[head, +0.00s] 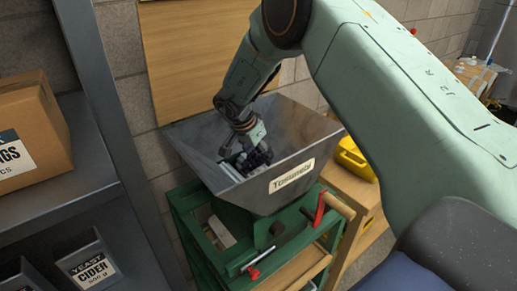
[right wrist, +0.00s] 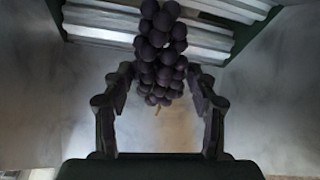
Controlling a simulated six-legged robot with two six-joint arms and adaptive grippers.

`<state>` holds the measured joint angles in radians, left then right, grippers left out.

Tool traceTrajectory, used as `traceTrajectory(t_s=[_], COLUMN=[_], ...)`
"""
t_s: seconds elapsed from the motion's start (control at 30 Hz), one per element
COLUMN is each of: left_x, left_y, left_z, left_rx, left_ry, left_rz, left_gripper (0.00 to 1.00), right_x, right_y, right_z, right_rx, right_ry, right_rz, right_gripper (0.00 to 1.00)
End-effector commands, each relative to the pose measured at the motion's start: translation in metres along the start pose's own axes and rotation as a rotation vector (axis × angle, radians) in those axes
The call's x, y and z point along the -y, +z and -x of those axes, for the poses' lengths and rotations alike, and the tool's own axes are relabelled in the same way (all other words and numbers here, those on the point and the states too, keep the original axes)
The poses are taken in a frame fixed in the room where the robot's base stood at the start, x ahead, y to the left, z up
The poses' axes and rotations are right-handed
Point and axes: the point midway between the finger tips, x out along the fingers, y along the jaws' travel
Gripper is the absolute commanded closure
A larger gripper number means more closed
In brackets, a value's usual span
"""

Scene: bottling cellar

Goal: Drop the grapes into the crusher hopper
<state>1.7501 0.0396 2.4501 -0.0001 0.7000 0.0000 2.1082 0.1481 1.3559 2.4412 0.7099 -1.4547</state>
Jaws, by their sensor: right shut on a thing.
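The crusher hopper (head: 240,200) is a grey metal funnel with a name plate, on a green frame. My right gripper (head: 248,160) reaches down inside the hopper, below its rim. It is shut on a bunch of dark purple grapes (head: 261,156), mostly hidden by the fingers in the head view. In the right wrist view the grapes (right wrist: 162,55) hang between the two fingers, stem end toward the palm. Ridged metal rollers (right wrist: 105,20) show beyond the bunch; whether the grapes touch them I cannot tell. My left gripper is not in view.
A metal shelf (head: 60,205) at left holds a cardboard box (head: 30,130) and yeast boxes (head: 90,268). A wooden board (head: 195,50) hangs on the wall.

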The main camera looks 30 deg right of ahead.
Motion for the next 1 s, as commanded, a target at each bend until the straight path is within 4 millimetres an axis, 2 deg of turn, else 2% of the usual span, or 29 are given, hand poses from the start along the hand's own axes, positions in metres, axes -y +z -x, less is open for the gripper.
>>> traceTrajectory(t_s=[0.4, 0.43, 0.7, 1.0], left_x=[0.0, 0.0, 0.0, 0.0], left_y=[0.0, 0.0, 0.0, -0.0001], left_z=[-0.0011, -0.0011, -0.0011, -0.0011], left_rx=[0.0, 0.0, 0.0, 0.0], left_ry=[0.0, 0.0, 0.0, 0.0], left_rz=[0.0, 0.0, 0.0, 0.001], left_gripper=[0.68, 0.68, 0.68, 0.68], right_x=[0.0001, 0.0001, 0.0001, -0.0004], right_y=[0.0015, 0.0015, 0.0016, 0.002], right_z=[-0.0039, -0.0039, -0.0039, -0.0042], right_rx=[-0.001, -0.001, 0.0, 0.0], right_ry=[0.0, 0.0, 0.0, 0.001], right_rz=[0.0, 0.0, 0.0, 0.0], right_gripper=[0.59, 0.39, 0.16, 0.15])
